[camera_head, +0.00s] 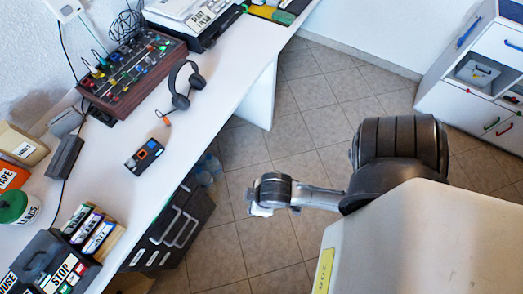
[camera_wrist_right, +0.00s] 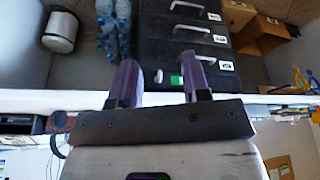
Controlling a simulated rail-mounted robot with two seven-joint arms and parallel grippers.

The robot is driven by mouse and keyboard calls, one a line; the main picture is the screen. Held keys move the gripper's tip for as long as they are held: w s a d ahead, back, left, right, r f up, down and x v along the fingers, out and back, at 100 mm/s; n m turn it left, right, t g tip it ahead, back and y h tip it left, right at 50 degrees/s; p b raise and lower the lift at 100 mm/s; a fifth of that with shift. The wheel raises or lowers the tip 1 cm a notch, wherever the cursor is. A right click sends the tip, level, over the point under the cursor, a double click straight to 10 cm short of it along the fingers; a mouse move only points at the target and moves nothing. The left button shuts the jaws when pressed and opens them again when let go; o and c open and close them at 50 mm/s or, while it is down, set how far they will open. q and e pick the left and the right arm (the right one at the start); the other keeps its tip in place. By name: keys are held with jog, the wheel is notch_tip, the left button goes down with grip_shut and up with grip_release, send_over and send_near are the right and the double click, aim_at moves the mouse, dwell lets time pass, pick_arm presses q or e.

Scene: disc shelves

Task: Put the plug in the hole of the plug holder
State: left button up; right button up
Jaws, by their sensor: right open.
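A small orange plug-like piece (camera_head: 165,119) hangs at the end of a short cord by the dark headphones (camera_head: 181,86) on the white desk. A small black device with an orange-ringed round part (camera_head: 145,155) lies nearer on the desk. I cannot tell for sure which thing is the plug holder or whether this ring is its hole. My right gripper shows in the right wrist view (camera_wrist_right: 160,80), its two purple fingers spread and empty. In the head view, its arm reaches in from the right over the floor, away from the desk, with the fingers mostly hidden. My left gripper is out of view.
The desk (camera_head: 225,75) carries a mixer (camera_head: 130,72) behind the headphones and a printer (camera_head: 190,15) at the far end. Several boxes and tins crowd its near left. A black drawer unit (camera_head: 170,225) stands under it. Tiled floor is open to the right.

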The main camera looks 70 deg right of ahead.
jog(key=shift+o, duration=0.5)
jog(key=shift+s+d+r, duration=0.1)
jog(key=shift+s+d, duration=0.15)
jog(key=shift+s, duration=0.6)
